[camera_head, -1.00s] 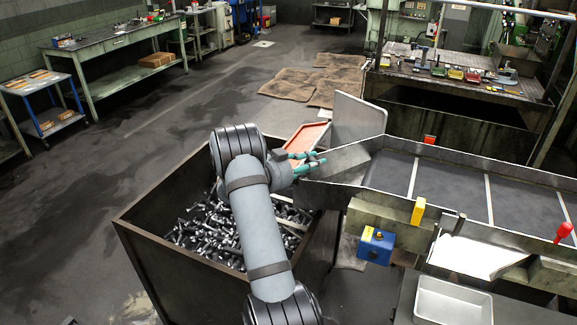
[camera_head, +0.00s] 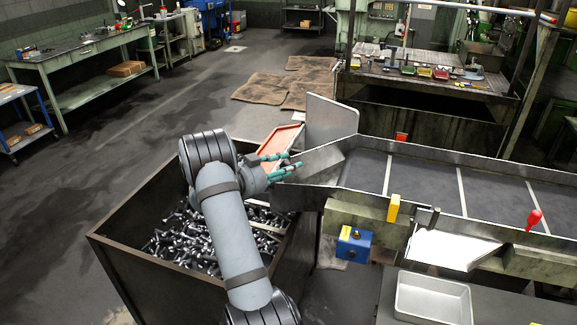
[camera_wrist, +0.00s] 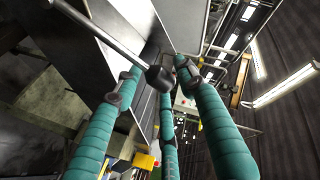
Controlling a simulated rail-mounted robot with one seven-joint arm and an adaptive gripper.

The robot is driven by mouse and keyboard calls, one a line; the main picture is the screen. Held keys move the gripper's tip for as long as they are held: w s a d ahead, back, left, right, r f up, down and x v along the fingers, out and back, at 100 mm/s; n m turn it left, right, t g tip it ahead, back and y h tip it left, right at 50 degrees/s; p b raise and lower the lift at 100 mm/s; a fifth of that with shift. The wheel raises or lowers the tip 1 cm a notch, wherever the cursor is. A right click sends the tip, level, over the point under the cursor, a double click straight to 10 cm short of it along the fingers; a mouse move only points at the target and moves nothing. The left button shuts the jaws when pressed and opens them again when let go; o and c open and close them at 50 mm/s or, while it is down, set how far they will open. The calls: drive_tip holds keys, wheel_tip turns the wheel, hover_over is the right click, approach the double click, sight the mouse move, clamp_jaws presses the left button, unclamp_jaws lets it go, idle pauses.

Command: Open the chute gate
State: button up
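The grey metal chute (camera_head: 318,163) narrows at its left end, above a bin of bolts. An upright metal plate (camera_head: 332,122) stands behind that end; I cannot tell which part is the gate. In the head view, my gripper (camera_head: 283,167) is at the chute's left end, its teal fingers spread. In the wrist view, my gripper (camera_wrist: 168,85) is open, with fingers on both sides. A metal rod with a dark knob (camera_wrist: 160,79) reaches in between the fingers, which are not closed on it. Contact with the knob cannot be told.
The dark bin (camera_head: 150,272) of loose bolts lies below my arm. A dark belt (camera_head: 420,190) runs right from the chute. A yellow block (camera_head: 393,208), blue box (camera_head: 352,244), red knob (camera_head: 534,218) and metal tray (camera_head: 433,298) are along the near side.

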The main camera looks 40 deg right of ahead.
drive_tip(key=v, duration=1.1)
drive_tip(key=shift+d, duration=0.1)
drive_tip(key=x, duration=0.7)
drive_tip(key=p+x, duration=0.1)
drive_tip(key=x, duration=0.3)
drive_tip(key=shift+w+d+r, duration=0.15)
drive_tip(key=shift+w+d, duration=0.15)
drive_tip(key=shift+w+a+n, duration=0.1)
drive_tip(key=shift+a+n, duration=0.05)
drive_tip(key=shift+n, duration=0.15)
